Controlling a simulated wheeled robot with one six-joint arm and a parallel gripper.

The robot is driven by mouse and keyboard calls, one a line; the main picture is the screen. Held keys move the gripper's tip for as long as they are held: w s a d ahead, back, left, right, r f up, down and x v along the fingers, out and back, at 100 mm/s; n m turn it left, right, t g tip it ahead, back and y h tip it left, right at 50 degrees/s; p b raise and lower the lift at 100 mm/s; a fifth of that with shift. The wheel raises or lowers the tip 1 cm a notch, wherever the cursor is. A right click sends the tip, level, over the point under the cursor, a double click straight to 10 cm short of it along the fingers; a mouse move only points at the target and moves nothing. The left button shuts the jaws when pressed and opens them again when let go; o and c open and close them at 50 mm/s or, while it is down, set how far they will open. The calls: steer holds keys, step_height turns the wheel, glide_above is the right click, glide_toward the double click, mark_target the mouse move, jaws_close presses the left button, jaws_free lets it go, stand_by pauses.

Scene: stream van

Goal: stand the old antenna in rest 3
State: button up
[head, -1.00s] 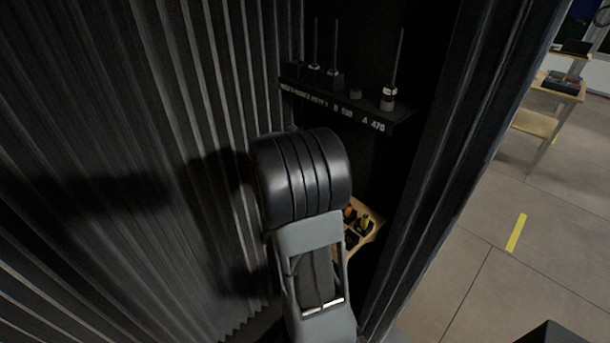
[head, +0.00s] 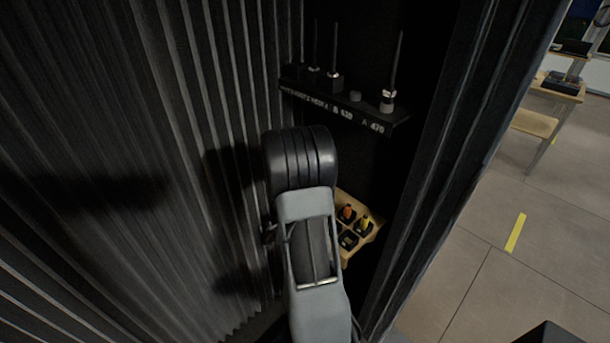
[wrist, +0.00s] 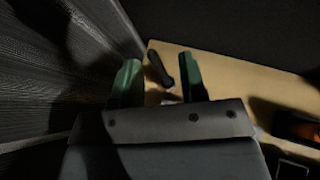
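My gripper (wrist: 160,78) is open in the wrist view, its two green fingers apart above a pale wooden surface (wrist: 225,75). A short dark rounded piece (wrist: 158,66) shows between and just beyond the fingertips, not gripped; I cannot tell whether it is the old antenna. In the head view, thin black antennas stand upright on a dark labelled shelf (head: 318,97): two at the left (head: 315,50) (head: 335,55) and one at the right (head: 396,65). I cannot read a rest 3. The gripper's fingers are hidden behind my arm in the head view.
A wooden tray (head: 372,238) with compartments holds an orange-topped piece (head: 347,213) and a yellow-topped piece (head: 363,223), below the shelf. A low round stub (head: 355,96) is on the shelf. A ribbed dark wall (head: 150,150) stands close on the left, a dark door frame (head: 440,150) on the right.

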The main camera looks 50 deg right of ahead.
jaws_close()
steer(key=shift+r, duration=0.15)
stand_by(0.5)
